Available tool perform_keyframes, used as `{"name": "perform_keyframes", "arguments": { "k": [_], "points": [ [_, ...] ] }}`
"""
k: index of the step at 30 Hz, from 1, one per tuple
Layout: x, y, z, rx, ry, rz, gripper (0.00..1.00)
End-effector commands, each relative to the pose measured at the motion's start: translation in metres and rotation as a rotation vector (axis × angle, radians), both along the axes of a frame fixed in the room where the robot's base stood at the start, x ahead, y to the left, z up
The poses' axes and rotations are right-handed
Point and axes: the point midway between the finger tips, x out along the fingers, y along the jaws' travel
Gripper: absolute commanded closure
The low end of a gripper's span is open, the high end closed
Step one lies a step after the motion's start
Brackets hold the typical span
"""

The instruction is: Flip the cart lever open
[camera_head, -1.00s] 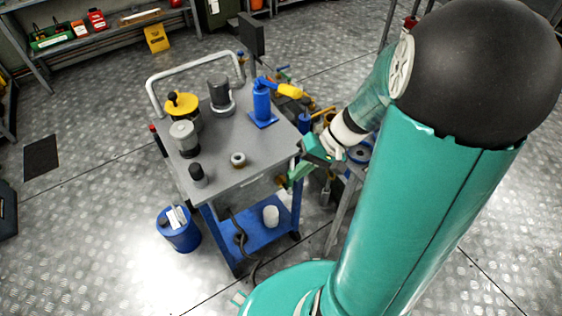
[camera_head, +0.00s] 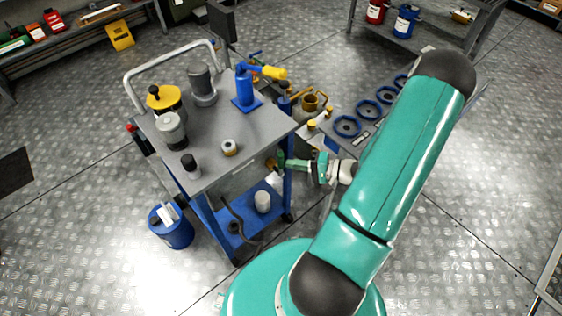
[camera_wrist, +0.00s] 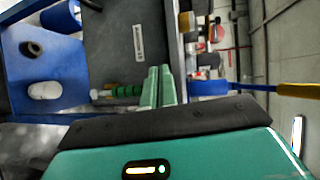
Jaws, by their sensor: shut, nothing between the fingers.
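The grey-topped blue cart (camera_head: 255,135) stands left of my arm. A blue pump-like fitting (camera_head: 244,90) with a yellow-ended lever (camera_head: 273,73) stands on its top. In the wrist view, a blue rod with a yellow grip (camera_wrist: 298,89) sticks out to the right, apart from my fingers. My gripper (camera_head: 284,163) is at the cart's right side, below the top's edge. Its two green fingers (camera_wrist: 158,84) are together and empty. A green and brass fitting (camera_wrist: 124,90) lies just left of the fingertips in the wrist view; whether they touch is unclear.
Jars and a yellow-topped fitting (camera_head: 164,99) crowd the cart top. A rack with blue rings (camera_head: 347,126) stands right of the cart, close to my arm. A blue bucket (camera_head: 172,229) stands on the floor left of the cart.

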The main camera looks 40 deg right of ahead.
Motion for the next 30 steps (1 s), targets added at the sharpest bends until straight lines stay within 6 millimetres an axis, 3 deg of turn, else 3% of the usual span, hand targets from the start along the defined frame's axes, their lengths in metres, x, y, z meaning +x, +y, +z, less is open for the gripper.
{"name": "perform_keyframes", "arguments": {
  "k": [16,30],
  "points": [
    [-0.038,-0.058,-0.08,0.067,-0.141,-0.485,1.0],
    [-0.042,-0.063,-0.089,0.065,-0.152,-0.542,1.0]
  ]
}}
